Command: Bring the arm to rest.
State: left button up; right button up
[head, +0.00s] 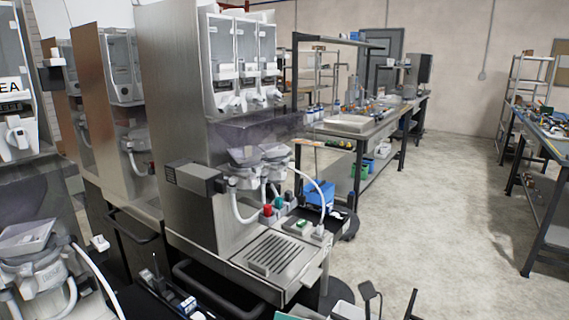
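I cannot make out either of my grippers in the head view. Dark parts (368,292) stand up at the bottom edge, right of centre, and are cut off by the frame. I cannot tell what they belong to. The nearest dispenser (175,110) is a tall steel cabinet with clear canisters (248,50) at its top. Below them are white mixing bowls with hoses and a slotted drip tray (275,255).
More dispensers (105,110) stand to the left. A dark trolley (190,305) with small items is at the bottom. Behind are a workbench (350,127) and a blue bin (318,192). Another bench (545,135) is at right. The pale floor (440,220) between the benches is clear.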

jog(key=w+d+r+m+t+h, duration=0.3)
jog(key=d+m+t, duration=0.35)
jog(key=m, duration=0.35)
jog(key=w+d+r+m+t+h, duration=0.3)
jog(key=d+r+m+t, duration=0.15)
jog(key=m+t, duration=0.4)
jog(key=d+f+m+g+h, duration=0.5)
jog(key=d+f+m+h, duration=0.85)
jog(key=f+m, duration=0.3)
jog(key=s+d+f+m+g, duration=0.25)
jog(key=s+f+g, duration=0.45)
jog(key=s+f, duration=0.55)
jog(key=s+a+f+m+g+y, duration=0.4)
jog(key=s+f, duration=0.4)
jog(key=s, duration=0.5)
notch_tip(320, 180, down, 24)
jog(key=n+g+h, duration=0.2)
jog(key=s+d+f+g, duration=0.1)
jog(key=s+d+f, duration=0.2)
jog(key=s+f, duration=1.5)
jog(key=shift+g, duration=0.3)
